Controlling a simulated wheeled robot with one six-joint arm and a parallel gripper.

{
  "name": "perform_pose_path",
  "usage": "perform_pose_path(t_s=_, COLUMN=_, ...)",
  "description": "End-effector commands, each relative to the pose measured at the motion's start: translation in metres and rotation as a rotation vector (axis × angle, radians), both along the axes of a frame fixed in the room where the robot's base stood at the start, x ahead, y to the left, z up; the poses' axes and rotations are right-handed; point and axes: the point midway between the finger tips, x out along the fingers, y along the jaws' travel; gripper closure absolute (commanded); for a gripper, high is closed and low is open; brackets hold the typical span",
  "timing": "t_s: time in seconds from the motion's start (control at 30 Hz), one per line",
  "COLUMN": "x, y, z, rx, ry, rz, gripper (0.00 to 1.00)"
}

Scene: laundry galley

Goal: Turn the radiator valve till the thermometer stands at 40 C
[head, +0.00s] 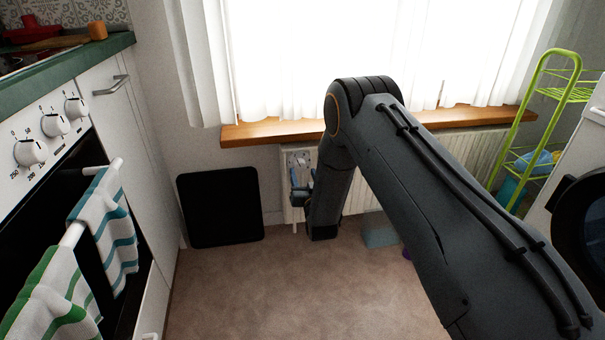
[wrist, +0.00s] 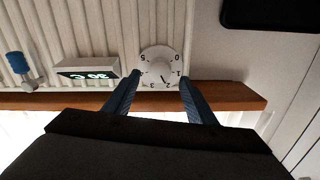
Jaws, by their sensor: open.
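The radiator valve (wrist: 160,62) is a round white dial with numbers around its rim, seen upside down in the wrist view. Its pointer is near the 2. A small thermometer (wrist: 88,68) with a lit display is beside it on the left; the inverted digits look like 30 C. My gripper (wrist: 159,80) is open, with one blue finger on each side of the dial's lower part. I cannot tell whether the fingers touch it. In the head view, my gripper (head: 302,188) is in front of the left end of the white radiator (head: 470,152), and my arm hides part of it.
A wooden sill (head: 245,132) runs above the radiator. A black panel (head: 220,207) leans on the wall to the left. A blue-topped fitting (wrist: 15,65) is left of the thermometer. A green rack (head: 545,95) stands at right, and an oven with towels (head: 100,225) at left.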

Motion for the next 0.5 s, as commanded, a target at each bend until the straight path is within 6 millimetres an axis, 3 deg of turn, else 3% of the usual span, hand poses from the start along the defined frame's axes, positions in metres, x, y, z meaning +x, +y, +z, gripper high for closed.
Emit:
perform_pose_path(t_s=0.2, x=0.026, y=0.007, z=-0.001, rx=0.000, ry=0.000, rz=0.000, gripper=0.49)
perform_pose_path(t_s=0.5, x=0.033, y=0.009, z=0.000, rx=-0.002, ry=0.002, rz=0.000, gripper=0.49)
